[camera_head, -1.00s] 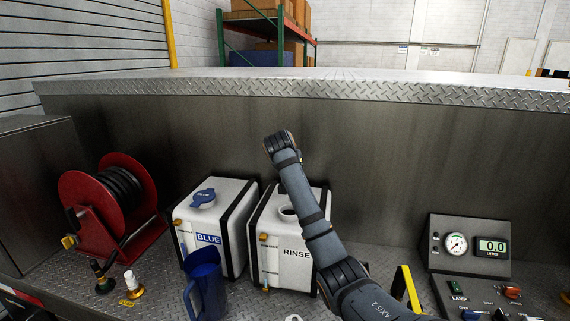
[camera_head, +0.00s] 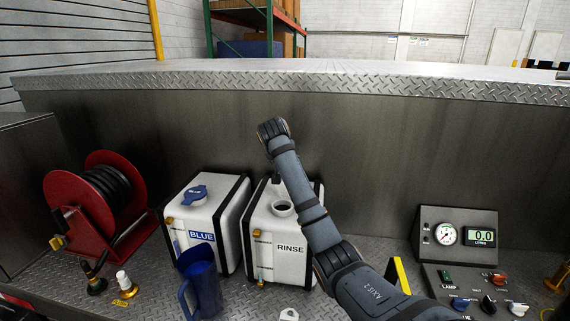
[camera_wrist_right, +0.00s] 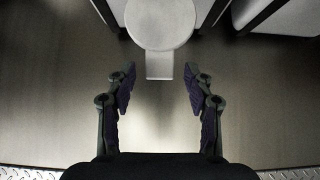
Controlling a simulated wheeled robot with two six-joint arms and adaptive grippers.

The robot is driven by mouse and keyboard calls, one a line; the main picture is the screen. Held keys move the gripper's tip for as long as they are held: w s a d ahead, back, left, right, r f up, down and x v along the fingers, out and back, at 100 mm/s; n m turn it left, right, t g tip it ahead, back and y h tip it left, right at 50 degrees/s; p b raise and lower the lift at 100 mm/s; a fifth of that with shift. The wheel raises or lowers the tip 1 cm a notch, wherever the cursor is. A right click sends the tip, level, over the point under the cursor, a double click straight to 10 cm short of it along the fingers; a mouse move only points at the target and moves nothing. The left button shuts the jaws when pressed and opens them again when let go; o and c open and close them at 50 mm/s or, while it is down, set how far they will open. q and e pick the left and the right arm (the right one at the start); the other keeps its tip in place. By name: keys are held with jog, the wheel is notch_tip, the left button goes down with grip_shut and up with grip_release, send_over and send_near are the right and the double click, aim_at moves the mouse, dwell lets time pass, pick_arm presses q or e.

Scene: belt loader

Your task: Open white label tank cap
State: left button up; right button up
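The white tank labelled RINSE (camera_head: 289,262) stands right of the BLUE tank, partly behind my right arm. Its round neck (camera_head: 283,209) shows a dark opening in the head view. In the right wrist view a white round cap (camera_wrist_right: 160,22) with a square tab (camera_wrist_right: 160,65) appears tipped back from the tank; its exact angle is unclear. My right gripper (camera_wrist_right: 160,76) is open, with a finger on each side of the tab and a gap on both sides. In the head view its fingers are mostly hidden behind the arm. My left gripper is not in view.
The BLUE tank (camera_head: 232,220) with a blue cap (camera_head: 196,194) stands close on the left. A blue jug (camera_head: 205,290) stands in front. A red hose reel (camera_head: 66,208) is at far left, a gauge panel (camera_head: 425,254) at right. The metal wall (camera_head: 180,130) rises close behind the tanks.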

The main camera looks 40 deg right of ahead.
jog(key=shift+f, duration=0.1)
jog(key=v, duration=0.7)
jog(key=shift+r, duration=0.2)
jog(key=shift+a, duration=0.1)
jog(key=shift+s+a, duration=0.1)
